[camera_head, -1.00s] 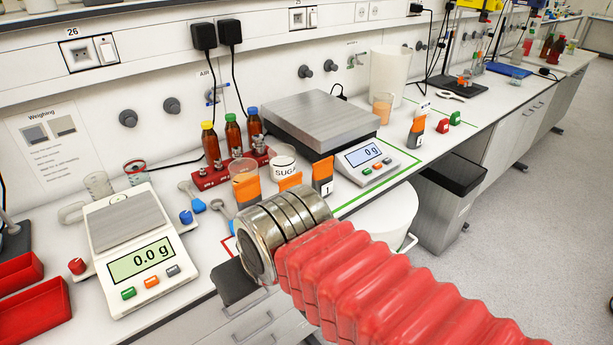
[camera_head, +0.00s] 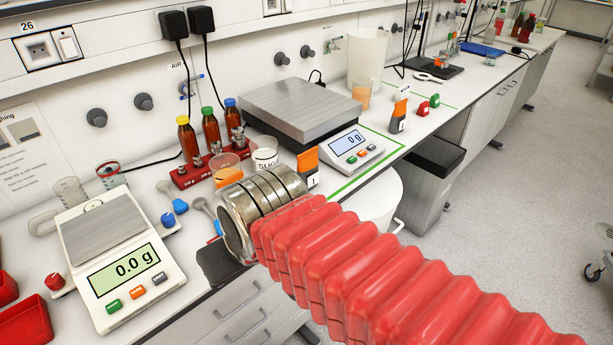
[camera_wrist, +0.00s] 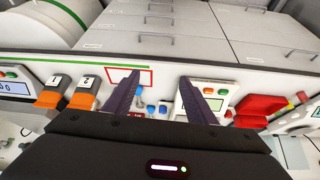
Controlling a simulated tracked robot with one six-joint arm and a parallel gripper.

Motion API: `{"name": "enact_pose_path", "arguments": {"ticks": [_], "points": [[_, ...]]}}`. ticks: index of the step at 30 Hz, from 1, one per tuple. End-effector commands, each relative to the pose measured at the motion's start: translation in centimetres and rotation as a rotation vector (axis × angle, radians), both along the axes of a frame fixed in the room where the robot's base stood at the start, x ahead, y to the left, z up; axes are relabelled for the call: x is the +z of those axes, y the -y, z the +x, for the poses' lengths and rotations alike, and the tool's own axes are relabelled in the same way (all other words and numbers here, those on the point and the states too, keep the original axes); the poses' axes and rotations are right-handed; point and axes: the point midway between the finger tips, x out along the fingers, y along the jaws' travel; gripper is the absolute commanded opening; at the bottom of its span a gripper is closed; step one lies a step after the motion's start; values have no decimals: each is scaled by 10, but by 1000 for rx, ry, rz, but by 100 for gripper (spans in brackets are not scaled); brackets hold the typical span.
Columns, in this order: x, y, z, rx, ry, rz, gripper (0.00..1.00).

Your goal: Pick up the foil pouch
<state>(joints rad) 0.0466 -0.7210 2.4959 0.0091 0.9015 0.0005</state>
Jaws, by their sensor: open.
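No plainly silver foil pouch shows. Orange-and-dark-grey packs with number labels stand on the bench; I cannot tell whether one is the foil pouch. In the head view one pack (camera_head: 307,167) stands just past my arm's metal end and another (camera_head: 398,115) farther right. The head view hides the fingers behind my arm.
A small balance (camera_head: 120,260) stands left and a larger scale (camera_head: 310,113) behind. Brown bottles in a red rack (camera_head: 188,176), an orange beaker (camera_head: 226,168) and a sugar tub (camera_head: 264,155) crowd the middle. Red trays (camera_head: 25,325) lie front left.

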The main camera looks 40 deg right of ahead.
Motion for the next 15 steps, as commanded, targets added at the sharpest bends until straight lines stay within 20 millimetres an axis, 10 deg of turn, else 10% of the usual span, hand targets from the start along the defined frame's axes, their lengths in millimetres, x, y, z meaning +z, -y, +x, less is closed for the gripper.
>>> {"name": "enact_pose_path", "arguments": {"ticks": [15], "points": [[-60,79,15,-491,-201,279,78]]}}
